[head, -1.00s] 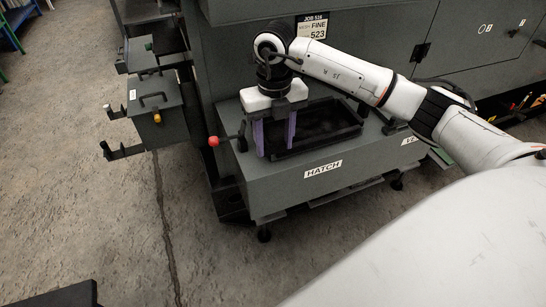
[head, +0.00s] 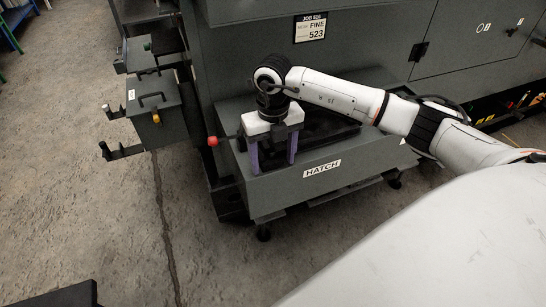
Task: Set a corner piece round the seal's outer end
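My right gripper (head: 273,168) points down at the front left corner of the hatch's dark rectangular frame (head: 330,139). Its two purple fingers stand apart, with no object visible between them. I cannot tell whether the fingertips touch the grey hatch box (head: 355,172). The gripper and forearm hide the left and back parts of the frame. I cannot make out a seal, its outer end or a corner piece. My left gripper is not in view.
A grey box with a handle (head: 158,115) and brackets (head: 122,151) stand further left. The large machine cabinet (head: 375,40) rises behind.

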